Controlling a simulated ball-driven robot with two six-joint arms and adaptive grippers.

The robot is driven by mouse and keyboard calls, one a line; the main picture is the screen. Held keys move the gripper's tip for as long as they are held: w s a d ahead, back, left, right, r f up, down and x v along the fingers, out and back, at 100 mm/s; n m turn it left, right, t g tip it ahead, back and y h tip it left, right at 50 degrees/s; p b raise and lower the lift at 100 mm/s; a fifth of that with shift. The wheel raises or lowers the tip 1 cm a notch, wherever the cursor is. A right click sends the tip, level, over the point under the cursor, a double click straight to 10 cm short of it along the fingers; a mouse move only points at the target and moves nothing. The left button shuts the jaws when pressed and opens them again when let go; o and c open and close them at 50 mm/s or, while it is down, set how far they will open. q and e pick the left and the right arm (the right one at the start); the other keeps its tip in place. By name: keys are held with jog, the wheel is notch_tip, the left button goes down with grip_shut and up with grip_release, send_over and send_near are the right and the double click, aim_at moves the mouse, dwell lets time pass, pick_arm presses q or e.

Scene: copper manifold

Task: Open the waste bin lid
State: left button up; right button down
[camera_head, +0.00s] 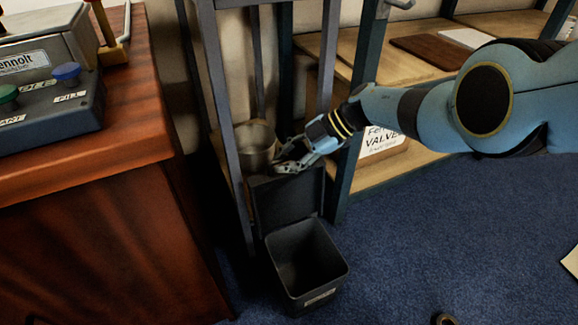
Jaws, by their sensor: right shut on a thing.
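The dark grey waste bin (322,287) stands on the blue carpet at the lower middle, with a small label on its front. Its mouth is uncovered and its inside looks dark and empty. The dark lid (287,205) stands roughly upright behind the mouth. My right gripper (280,167) reaches in from the right and is shut on the lid's upper edge. The exact finger contact is small and hard to make out. My left gripper is not in view.
A wooden desk (90,215) with a control box (45,115) fills the left. Carpet (430,240) is mostly clear at right.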

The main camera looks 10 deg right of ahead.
jog(key=shift+w+a+r, duration=0.1)
jog(key=shift+w+r, duration=0.25)
jog(key=shift+w, duration=0.05)
jog(key=c, duration=1.7)
grip_release()
jog(key=shift+o, duration=1.6)
jog(key=shift+s+f, duration=0.15)
jog(key=shift+s, duration=0.05)
jog(key=shift+v, duration=0.8)
jog(key=v, duration=1)
jog(key=shift+d, duration=0.2)
